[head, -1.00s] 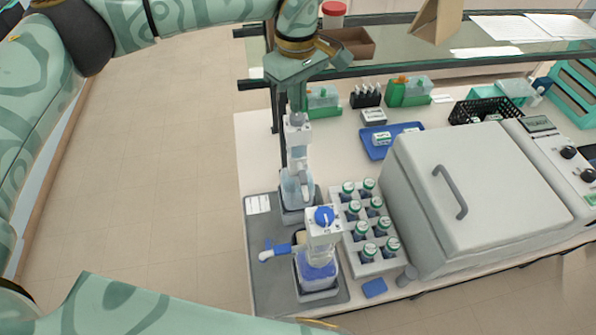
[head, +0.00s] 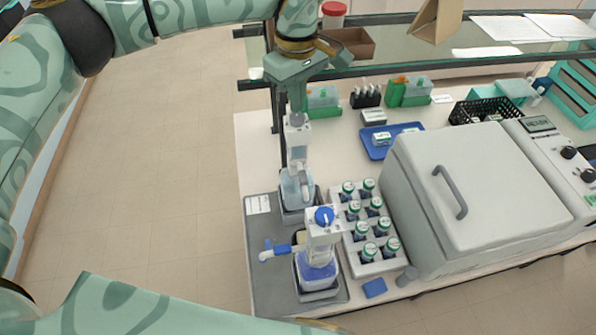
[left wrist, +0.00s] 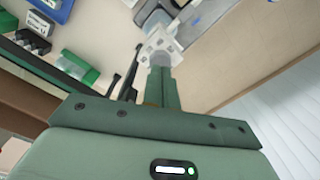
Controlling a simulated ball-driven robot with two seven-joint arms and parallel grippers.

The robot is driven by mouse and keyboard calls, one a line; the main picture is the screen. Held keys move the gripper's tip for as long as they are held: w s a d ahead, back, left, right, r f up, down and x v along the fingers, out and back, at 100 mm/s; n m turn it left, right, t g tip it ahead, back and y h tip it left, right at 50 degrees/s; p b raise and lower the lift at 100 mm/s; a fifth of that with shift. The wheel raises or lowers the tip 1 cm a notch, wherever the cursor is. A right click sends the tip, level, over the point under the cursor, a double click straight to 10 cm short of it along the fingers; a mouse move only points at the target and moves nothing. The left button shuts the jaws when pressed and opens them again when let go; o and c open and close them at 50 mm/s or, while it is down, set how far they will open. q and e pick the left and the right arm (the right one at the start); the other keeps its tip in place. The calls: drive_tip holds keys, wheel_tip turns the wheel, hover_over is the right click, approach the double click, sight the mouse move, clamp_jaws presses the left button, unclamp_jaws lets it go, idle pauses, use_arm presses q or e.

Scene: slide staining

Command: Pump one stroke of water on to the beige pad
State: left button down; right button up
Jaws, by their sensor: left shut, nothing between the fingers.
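A clear pump bottle (head: 296,190) with a white pump head (head: 297,135) stands at the back of the grey tray (head: 262,285). My left gripper (head: 297,108) is shut and empty, pointing down at the top of this pump head. In the left wrist view its fingertips (left wrist: 160,72) are at a grey cap on the white head (left wrist: 160,45); I cannot tell whether they press it. A second bottle (head: 318,275) with blue liquid, a blue knob and a blue side arm stands in front. A small beige patch (head: 300,237), perhaps the pad, is mostly hidden behind it. My right gripper is not in view.
A rack (head: 345,227) of several green-capped vials stands right of the bottles, beside a large grey lidded box (head: 480,180). A glass shelf (head: 400,60) runs behind the gripper. A blue tray (head: 377,150) lies farther back. Floor is open at left.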

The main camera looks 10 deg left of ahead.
use_arm(q)
drive_tip(key=shift+f, duration=0.1)
idle(0.4)
drive_tip(key=shift+f+b, duration=0.6)
drive_tip(key=shift+f, duration=0.6)
drive_tip(key=shift+s+f, duration=0.1)
drive_tip(key=shift+f, duration=0.05)
idle(0.3)
drive_tip(key=shift+r+p, duration=1.25)
drive_tip(key=shift+r, duration=0.1)
drive_tip(key=shift+r, duration=0.1)
wheel_tip(320, 180, up, 5)
drive_tip(key=p, duration=0.4)
